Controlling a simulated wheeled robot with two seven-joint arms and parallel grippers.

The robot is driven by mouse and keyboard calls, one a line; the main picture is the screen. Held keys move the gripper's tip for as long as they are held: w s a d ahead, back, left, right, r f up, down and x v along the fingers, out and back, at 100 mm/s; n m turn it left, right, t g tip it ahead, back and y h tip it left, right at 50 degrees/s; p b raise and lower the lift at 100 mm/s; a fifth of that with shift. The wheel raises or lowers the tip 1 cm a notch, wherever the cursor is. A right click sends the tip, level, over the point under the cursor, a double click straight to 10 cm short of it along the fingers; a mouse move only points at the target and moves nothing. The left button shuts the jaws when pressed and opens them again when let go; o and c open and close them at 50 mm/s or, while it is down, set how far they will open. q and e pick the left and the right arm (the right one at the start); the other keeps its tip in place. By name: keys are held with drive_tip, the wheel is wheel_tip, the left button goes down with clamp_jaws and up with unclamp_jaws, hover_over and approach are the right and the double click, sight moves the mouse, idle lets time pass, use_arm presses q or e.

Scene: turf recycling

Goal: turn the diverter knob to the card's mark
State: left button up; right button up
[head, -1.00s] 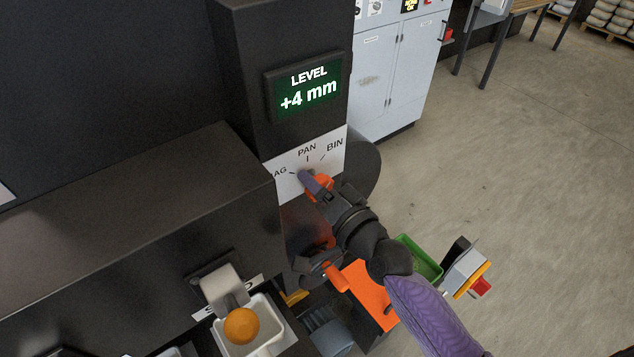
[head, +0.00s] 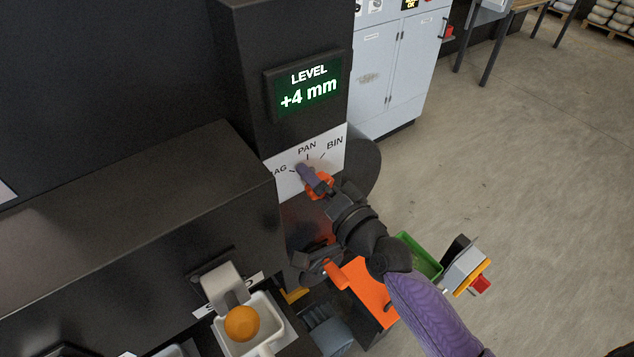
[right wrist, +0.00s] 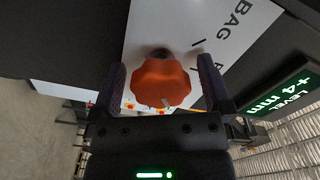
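The diverter knob is orange and lobed; in the right wrist view (right wrist: 160,84) it sits between my right gripper's two fingers, with a narrow gap showing on each side. A small pale mark shows on its lower face. In the head view the knob (head: 321,190) is partly covered by my right gripper (head: 317,183), which reaches it from the lower right. The white label plate (head: 281,188) behind it reads PAN and BIN, with BAG partly cut off; BAG also shows in the right wrist view. Where the knob points is hard to tell. My left gripper is out of view.
A green display (head: 308,88) above the plate reads LEVEL +4 mm. Below are a white cup with an orange ball (head: 241,323), an orange panel (head: 368,290) and a green tray (head: 420,258). Grey cabinets (head: 388,80) stand behind; open floor lies right.

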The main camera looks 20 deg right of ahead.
drive_tip(key=shift+s, duration=0.1)
drive_tip(key=b+v, duration=0.2)
drive_tip(key=v, duration=0.7)
drive_tip(key=shift+s+d, duration=0.15)
drive_tip(key=shift+s, duration=0.2)
